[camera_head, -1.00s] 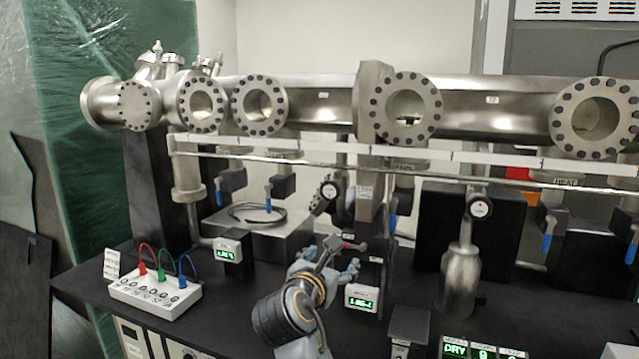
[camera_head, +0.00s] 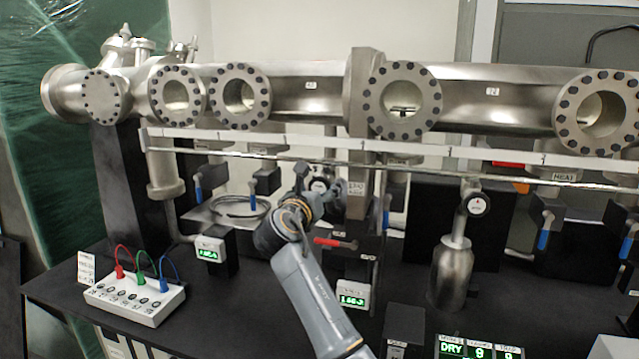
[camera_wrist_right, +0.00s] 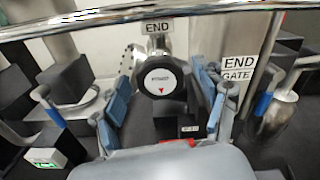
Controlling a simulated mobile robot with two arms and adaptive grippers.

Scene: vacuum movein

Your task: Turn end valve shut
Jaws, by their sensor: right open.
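The end valve shows in the right wrist view as a round dark knob (camera_wrist_right: 161,82) with a pale face and a red mark, below an END label (camera_wrist_right: 157,27). In the head view its pale face (camera_head: 319,185) shows behind my right gripper (camera_head: 320,194), which partly hides it. In the right wrist view my right gripper (camera_wrist_right: 163,88) is open, with one blue-grey finger on each side of the knob. Gaps show between the fingers and the knob, so it is not gripped. My left gripper is not in view.
A metal rail (camera_head: 420,169) runs above the valve. A red-handled lever (camera_head: 335,243) sits close to my right arm. Blue-handled valves (camera_head: 543,238) and a steel bottle (camera_head: 451,272) stand right. A box with coloured leads (camera_head: 135,300) is front left.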

